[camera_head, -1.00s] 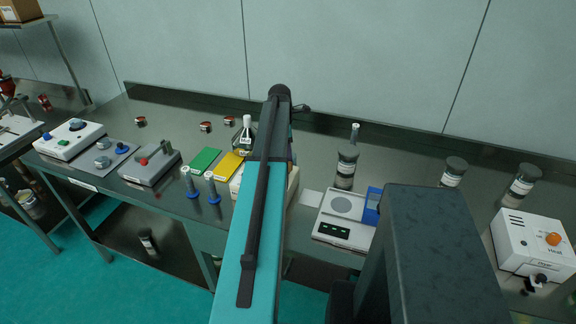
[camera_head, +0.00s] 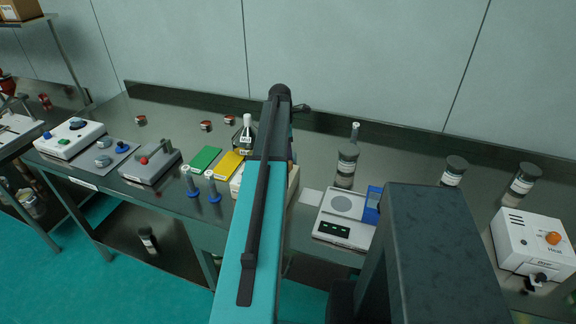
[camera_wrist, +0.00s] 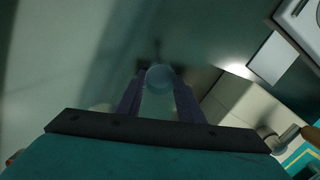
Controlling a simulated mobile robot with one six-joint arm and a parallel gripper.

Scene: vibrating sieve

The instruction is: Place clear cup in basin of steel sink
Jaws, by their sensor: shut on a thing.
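In the wrist view my gripper (camera_wrist: 158,88) is shut on the clear cup (camera_wrist: 160,76), whose round, bluish see-through end shows between the two purple fingers. A dark steel surface lies beyond the cup; I cannot tell how far below it is. In the head view my own arm hides the gripper and the cup. I cannot make out the steel sink or its basin in either view.
The steel bench (camera_head: 315,165) holds a scale (camera_head: 338,228), a green block (camera_head: 205,159), a yellow block (camera_head: 229,165), a white-capped flask (camera_head: 244,138) and several dark-lidded jars. A wooden handle (camera_wrist: 311,135) shows at the wrist view's right edge.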

